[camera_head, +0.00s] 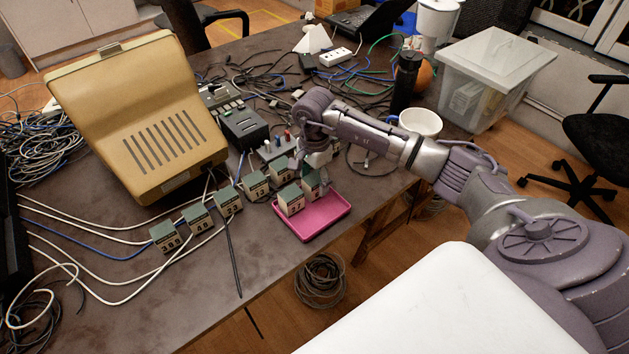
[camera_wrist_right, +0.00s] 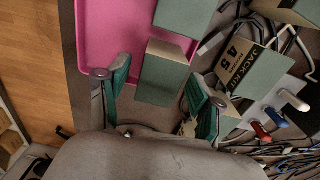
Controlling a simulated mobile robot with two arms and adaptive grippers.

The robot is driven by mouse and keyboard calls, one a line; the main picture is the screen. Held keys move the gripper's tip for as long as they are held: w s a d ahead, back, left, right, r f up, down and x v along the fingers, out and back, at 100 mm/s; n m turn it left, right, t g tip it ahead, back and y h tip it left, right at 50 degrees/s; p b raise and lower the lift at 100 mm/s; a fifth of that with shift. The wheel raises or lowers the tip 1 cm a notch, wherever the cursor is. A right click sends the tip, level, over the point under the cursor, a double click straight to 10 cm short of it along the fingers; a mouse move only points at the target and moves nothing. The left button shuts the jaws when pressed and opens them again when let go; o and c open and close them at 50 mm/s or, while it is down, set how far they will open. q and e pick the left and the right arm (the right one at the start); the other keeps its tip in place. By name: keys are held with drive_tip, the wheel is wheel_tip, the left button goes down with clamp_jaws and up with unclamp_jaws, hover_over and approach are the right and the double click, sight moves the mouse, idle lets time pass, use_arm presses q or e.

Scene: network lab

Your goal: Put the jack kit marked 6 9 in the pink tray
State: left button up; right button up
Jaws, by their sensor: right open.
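The pink tray (camera_head: 328,221) lies near the table's front edge; it also shows at the upper left of the right wrist view (camera_wrist_right: 108,30). Two green-topped jack kits are at the tray: a nearer one (camera_head: 290,199) in it, and one at its far side (camera_head: 311,184) under my right gripper (camera_head: 317,165). In the right wrist view my gripper (camera_wrist_right: 160,88) is open, its fingers on either side of a kit (camera_wrist_right: 163,80). This kit's label is hidden, and I cannot tell if the fingers touch it. I can read no 6 9 mark. My left gripper is out of view.
Several similar kits (camera_head: 197,217) stand in a row left of the tray. A kit marked 45 (camera_wrist_right: 250,62) is right of my gripper in the wrist view. A tan console (camera_head: 150,120), cables, a white mug (camera_head: 420,122) and a clear bin (camera_head: 490,75) surround the area.

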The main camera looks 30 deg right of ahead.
sight(314, 178)
wheel_tip(314, 178, up, 11)
drive_tip(key=b, duration=0.1)
idle(0.6)
